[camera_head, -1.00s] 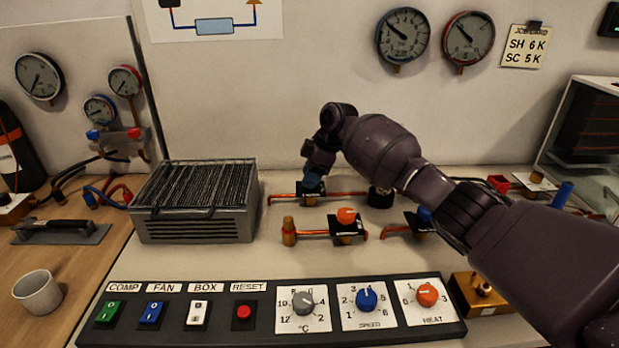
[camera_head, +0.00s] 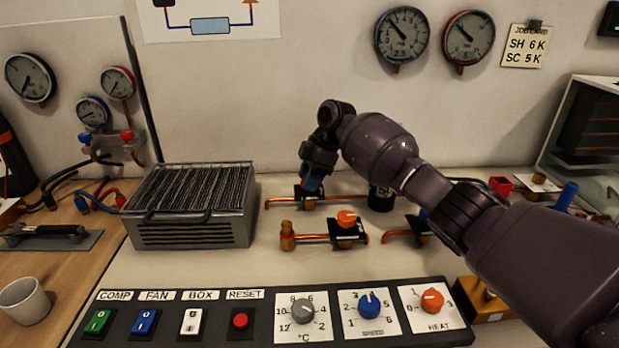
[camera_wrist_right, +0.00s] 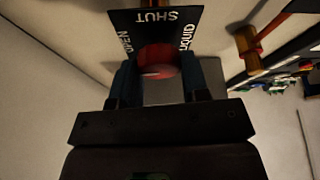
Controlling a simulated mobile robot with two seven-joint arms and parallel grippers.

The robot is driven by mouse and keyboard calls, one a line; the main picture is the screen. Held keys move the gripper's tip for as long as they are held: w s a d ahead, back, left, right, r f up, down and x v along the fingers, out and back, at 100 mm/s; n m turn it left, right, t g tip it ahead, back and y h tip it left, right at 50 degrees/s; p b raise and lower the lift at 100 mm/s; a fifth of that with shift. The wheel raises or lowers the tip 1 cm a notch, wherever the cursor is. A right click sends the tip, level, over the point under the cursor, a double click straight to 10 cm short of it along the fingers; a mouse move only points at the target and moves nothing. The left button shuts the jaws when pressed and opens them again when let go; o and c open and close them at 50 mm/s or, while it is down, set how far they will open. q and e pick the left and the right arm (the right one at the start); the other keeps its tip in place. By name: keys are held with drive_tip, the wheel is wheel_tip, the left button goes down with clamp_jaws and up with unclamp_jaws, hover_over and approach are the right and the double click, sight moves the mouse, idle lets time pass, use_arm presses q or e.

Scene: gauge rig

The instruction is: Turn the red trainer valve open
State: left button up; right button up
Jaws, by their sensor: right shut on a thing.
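My right gripper (camera_head: 311,184) reaches down onto a valve on the far copper pipe in the head view. In the right wrist view my gripper (camera_wrist_right: 158,80) is shut on a red knob (camera_wrist_right: 157,58), with one dark finger on each side. A pale mark on the knob lies about crosswise. The black valve plate (camera_wrist_right: 155,20) behind it carries the words SHUT, LIQUID and a partly covered OPEN. The gripper hides this knob in the head view. My left gripper is not in view.
An orange-red knob (camera_head: 347,218) sits on the nearer pipe, close in front of my right gripper. A finned metal box (camera_head: 195,232) stands to the left. A black control panel (camera_head: 265,336) runs along the front. A dark cylinder (camera_head: 381,197) stands right of the gripper.

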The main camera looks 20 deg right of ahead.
drive_tip(key=o, duration=0.9)
drive_tip(key=shift+o, duration=0.2)
drive_tip(key=shift+r, duration=0.1)
drive_tip(key=shift+d+r, duration=0.15)
drive_tip(key=shift+r, duration=0.15)
drive_tip(key=p+v, duration=0.1)
drive_tip(key=v, duration=0.9)
drive_tip(key=shift+s, duration=0.1)
drive_tip(key=shift+f, duration=0.1)
